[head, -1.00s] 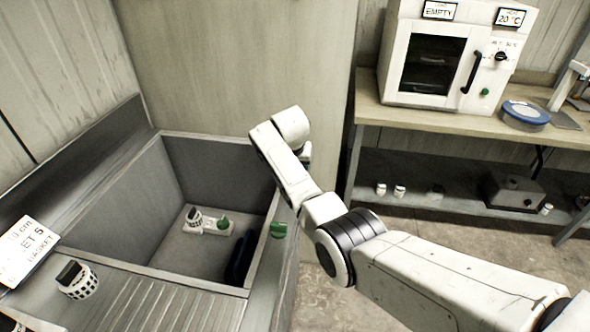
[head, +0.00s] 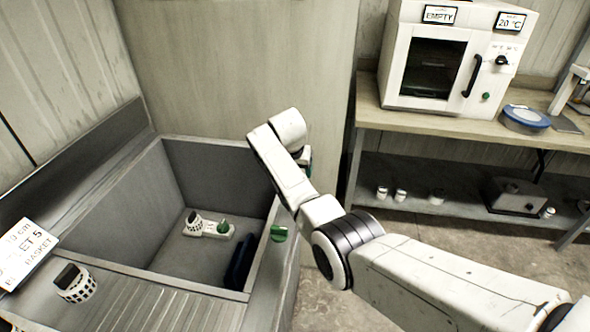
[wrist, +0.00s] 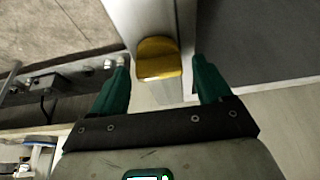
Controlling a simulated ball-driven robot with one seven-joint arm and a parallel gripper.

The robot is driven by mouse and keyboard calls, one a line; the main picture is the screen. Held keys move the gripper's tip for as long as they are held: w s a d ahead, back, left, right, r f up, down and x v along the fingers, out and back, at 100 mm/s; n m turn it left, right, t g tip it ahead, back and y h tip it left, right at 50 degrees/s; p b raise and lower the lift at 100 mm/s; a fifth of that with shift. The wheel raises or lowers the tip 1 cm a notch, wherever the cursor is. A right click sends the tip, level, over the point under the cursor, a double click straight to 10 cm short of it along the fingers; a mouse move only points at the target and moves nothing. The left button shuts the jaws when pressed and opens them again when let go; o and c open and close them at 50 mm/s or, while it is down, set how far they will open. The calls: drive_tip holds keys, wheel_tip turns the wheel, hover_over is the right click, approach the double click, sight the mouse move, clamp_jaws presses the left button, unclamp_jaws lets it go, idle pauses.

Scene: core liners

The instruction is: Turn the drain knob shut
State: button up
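A yellow knob (wrist: 159,60) sits on a grey metal rim in the wrist view. My gripper (wrist: 158,66) is open, one green finger on each side of the knob. Gaps show between fingers and knob. In the head view my arm hides most of the gripper and I cannot make out the yellow knob. A green knob (head: 278,232) stands on the right rim of the grey sink (head: 262,262). Which knob is the drain knob is not labelled.
A perforated basket (head: 76,284) stands on the drainboard. A bench (head: 450,125) with a white oven (head: 455,55) is at the right.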

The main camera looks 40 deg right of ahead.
drive_tip(key=v, duration=1)
drive_tip(key=shift+a+r+b, duration=0.1)
drive_tip(key=shift+r+b, duration=0.2)
drive_tip(key=shift+r, duration=0.1)
idle(0.4)
